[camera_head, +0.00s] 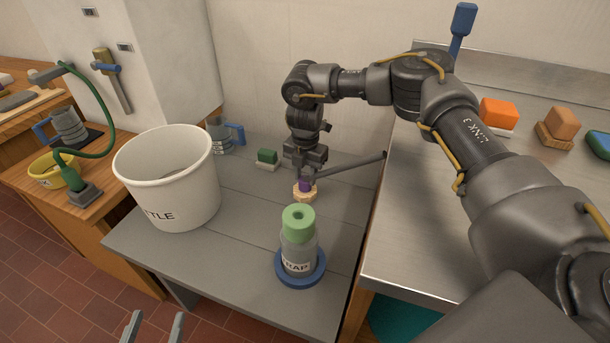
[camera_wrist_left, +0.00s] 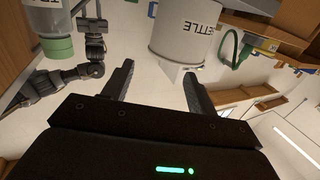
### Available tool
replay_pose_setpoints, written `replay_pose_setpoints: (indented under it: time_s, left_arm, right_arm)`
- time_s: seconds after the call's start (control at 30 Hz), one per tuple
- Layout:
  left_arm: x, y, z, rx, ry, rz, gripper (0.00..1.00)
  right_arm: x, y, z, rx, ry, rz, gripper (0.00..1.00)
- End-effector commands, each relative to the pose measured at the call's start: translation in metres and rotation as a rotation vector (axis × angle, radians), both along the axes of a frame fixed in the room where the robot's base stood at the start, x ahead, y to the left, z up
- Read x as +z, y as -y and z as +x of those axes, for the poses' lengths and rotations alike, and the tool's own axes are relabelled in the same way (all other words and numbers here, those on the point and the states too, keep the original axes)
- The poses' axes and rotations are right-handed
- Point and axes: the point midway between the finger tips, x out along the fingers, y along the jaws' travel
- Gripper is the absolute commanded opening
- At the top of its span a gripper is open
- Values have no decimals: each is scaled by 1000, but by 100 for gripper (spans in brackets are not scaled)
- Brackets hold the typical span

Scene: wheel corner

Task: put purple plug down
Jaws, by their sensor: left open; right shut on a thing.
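The purple plug (camera_head: 306,185) is between the fingertips of my right gripper (camera_head: 304,174), which is shut on it. The gripper points down over the grey table. A tan, knobbly-edged piece (camera_head: 304,196) shows directly below the plug; I cannot tell whether it is joined to the plug or only beneath it. My left gripper (camera_head: 152,328) is open and empty at the bottom edge of the head view, well away from the plug. Its two spread fingers also show in the left wrist view (camera_wrist_left: 157,85).
A white bucket lettered "TTLE" (camera_head: 170,185) stands left on the grey table (camera_head: 235,255). A labelled jar with a green top (camera_head: 298,222) stands on a blue base in front of the plug. A dark rod (camera_head: 345,166) extends right of the gripper. A steel counter (camera_head: 415,240) is right.

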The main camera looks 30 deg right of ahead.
Motion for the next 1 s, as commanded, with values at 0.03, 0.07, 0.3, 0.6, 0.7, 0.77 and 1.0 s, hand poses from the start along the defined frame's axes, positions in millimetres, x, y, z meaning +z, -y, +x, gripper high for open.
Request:
replay_pose_setpoints:
  time_s: [0.03, 0.07, 0.3, 0.6, 0.7, 0.77, 1.0]
  left_arm:
    - [0, 0, 0, 0, -1, 0, 58]
    - [0, 0, 0, 0, -1, 0, 58]
    - [-3, -2, 0, 5, -17, 8, 58]
    - [-3, -2, 0, 5, -17, 8, 58]
    - [-4, -1, 0, 5, -16, 8, 58]
    - [-1, -1, 0, 2, -4, 2, 58]
    - [-28, -20, 1, 58, -187, 85, 58]
  right_arm:
    - [0, 0, 0, 0, 0, 0, 10]
    - [0, 0, 0, 0, 0, 0, 10]
    - [-3, 0, 0, 0, 1, 1, 43]
    - [-3, 0, 0, 0, 0, 0, 54]
    - [-2, 0, 0, 0, 1, 0, 54]
    - [3, 0, 0, 0, 1, 0, 54]
    - [49, 0, 1, 0, 4, 1, 54]
